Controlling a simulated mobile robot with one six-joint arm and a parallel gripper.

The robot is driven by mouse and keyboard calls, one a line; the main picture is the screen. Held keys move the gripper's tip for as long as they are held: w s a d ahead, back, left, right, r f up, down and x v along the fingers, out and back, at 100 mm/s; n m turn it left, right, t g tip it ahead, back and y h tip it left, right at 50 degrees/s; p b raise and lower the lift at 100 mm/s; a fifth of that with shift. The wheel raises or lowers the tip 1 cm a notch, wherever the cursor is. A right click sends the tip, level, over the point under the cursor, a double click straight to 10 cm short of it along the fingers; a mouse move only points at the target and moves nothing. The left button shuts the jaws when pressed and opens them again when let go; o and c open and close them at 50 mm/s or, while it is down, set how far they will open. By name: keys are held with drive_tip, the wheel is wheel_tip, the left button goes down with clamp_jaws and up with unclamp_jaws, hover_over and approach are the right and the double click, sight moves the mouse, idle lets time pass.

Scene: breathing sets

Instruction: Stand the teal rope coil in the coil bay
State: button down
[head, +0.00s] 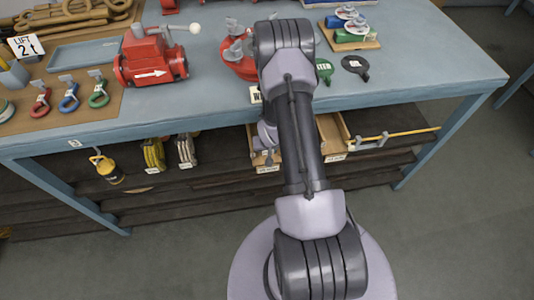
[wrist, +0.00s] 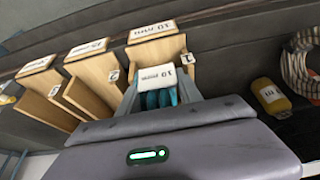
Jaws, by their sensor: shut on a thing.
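In the wrist view my gripper (wrist: 160,88) is shut on the teal rope coil (wrist: 158,99). Teal strands show between the jaws, below a white tag; the rest of the coil is hidden. Just beyond and to the left are wooden bays (wrist: 155,52) with size labels on top and small number plates. The held coil is in front of the bay with plate 1, apart from or touching it, I cannot tell. In the head view my arm hides the gripper and coil; parts of the wooden bays (head: 330,140) show on the lower shelf beside the arm.
A yellow canister (wrist: 270,98) and a pale rope coil (wrist: 300,70) are at the right in the wrist view. In the head view, yellow (head: 153,155) and grey (head: 186,152) coils stand on the shelf. The blue bench top (head: 215,95) overhangs it.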

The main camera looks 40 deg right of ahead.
drive_tip(key=shift+w+d+f+b, duration=0.1)
drive_tip(key=shift+f+b, duration=0.35)
drive_tip(key=shift+f, duration=0.45)
drive_tip(key=shift+w+d+f+b, duration=0.1)
drive_tip(key=shift+f+b, duration=0.3)
drive_tip(key=shift+f, duration=0.45)
drive_tip(key=shift+f, duration=0.2)
drive_tip(key=c, duration=0.8)
unclamp_jaws()
drive_tip(key=shift+r, duration=0.1)
drive_tip(key=p+v, duration=0.4)
drive_tip(key=v, duration=0.8)
drive_tip(key=shift+s+r, duration=0.1)
